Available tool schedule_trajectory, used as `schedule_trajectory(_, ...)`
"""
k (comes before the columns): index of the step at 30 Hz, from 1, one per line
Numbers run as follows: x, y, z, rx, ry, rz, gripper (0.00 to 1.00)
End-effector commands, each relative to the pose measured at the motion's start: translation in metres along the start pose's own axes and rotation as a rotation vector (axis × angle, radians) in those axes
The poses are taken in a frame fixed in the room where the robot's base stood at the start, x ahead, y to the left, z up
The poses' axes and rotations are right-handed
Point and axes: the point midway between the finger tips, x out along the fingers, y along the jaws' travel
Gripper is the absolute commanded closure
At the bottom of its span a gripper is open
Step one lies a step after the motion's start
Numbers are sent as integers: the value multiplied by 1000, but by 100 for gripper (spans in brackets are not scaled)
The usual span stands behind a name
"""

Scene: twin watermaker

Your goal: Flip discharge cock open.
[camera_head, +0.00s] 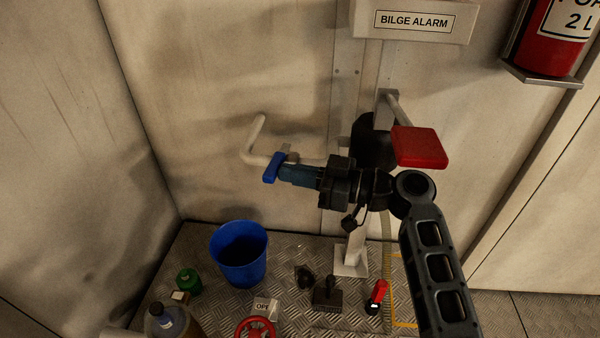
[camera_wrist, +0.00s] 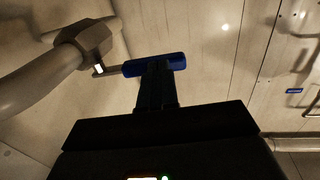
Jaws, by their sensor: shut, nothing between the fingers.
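The discharge cock has a blue lever handle (camera_head: 271,168) on a pale bent pipe (camera_head: 254,148) that comes from the back wall. In the wrist view the blue handle (camera_wrist: 153,65) lies across the picture just beyond my fingertips, joined by a metal stem to the valve body (camera_wrist: 88,42) at the left. My gripper (camera_head: 284,173) is shut, with nothing between its fingers. Its tips are right at the blue handle, overlapping it in both views; I cannot tell whether they touch. Part of the pipe behind my gripper is hidden.
A blue bucket (camera_head: 239,255) stands on the floor below the pipe. A red square-ended lever (camera_head: 419,147) is close above my wrist. A red handwheel (camera_head: 256,329), a bottle (camera_head: 168,322) and several small items stand on the floor plate. A fire extinguisher (camera_head: 553,42) hangs at upper right.

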Motion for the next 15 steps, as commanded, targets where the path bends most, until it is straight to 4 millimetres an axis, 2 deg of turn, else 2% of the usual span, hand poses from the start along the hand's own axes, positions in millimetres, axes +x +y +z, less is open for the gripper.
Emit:
schedule_trajectory(5,14,-9,2,-1,-1,148,100)
schedule_trajectory(15,40,-14,-2,-1,-1,443,100)
